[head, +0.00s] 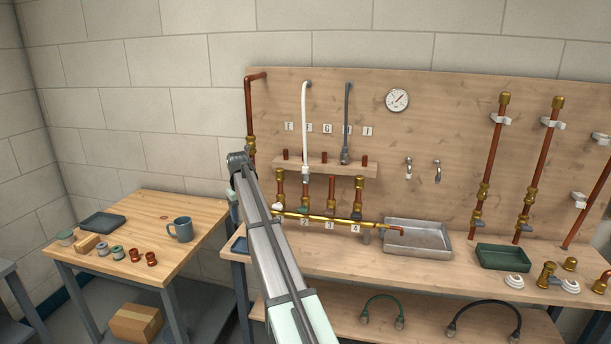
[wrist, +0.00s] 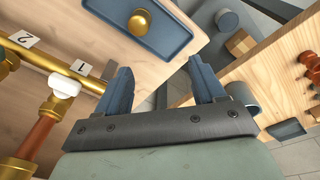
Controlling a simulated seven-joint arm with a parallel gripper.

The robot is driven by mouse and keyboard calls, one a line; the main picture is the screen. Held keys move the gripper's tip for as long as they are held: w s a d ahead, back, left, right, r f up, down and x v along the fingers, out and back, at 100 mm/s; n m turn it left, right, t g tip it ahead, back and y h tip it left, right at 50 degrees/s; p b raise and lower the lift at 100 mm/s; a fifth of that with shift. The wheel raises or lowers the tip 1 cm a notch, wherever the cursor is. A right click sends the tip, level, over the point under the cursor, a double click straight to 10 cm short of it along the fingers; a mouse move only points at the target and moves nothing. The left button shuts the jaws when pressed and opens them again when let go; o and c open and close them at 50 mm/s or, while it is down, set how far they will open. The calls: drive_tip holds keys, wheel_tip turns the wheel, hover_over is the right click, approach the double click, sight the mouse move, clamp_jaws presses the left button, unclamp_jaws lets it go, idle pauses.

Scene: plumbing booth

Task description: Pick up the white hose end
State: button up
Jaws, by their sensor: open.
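The white hose (head: 304,115) hangs down the wooden board in the head view. Its white end (head: 306,174) is low, at the small shelf with copper stubs, above the brass valves. The hose end does not show in the wrist view. My gripper (wrist: 162,88) is open and empty in the wrist view, its two blue-grey fingers spread apart. It is over the left edge of the bench, beside the brass pipe and away from the hose end. In the head view my arm hides the fingers.
A grey hose (head: 346,120) hangs right of the white one. The brass manifold (wrist: 85,78) with a white valve handle (wrist: 64,85) is left of my fingers. A blue tray (wrist: 178,38) holds a brass knob (wrist: 140,22). A mug (head: 181,230) stands on the side table.

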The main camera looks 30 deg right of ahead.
drive_tip(key=s+d+r+t, duration=0.1)
drive_tip(key=d+r, duration=1.2)
drive_tip(key=t, duration=0.1)
approach(305, 172)
drive_tip(key=shift+m+y, duration=0.3)
drive_tip(key=x, duration=0.3)
drive_tip(key=d+x, duration=0.1)
drive_tip(key=x, duration=0.1)
drive_tip(key=shift+w+f, duration=0.25)
drive_tip(key=shift+w, duration=0.05)
drive_tip(key=shift+w+x, duration=0.2)
drive_tip(key=shift+x, duration=1.15)
drive_tip(key=shift+w+x, duration=0.15)
drive_tip(key=shift+x, duration=1.15)
drive_tip(key=shift+d+r, duration=0.1)
drive_tip(key=shift+d, duration=0.05)
drive_tip(key=shift+c, duration=0.3)
drive_tip(key=c, duration=1.1)
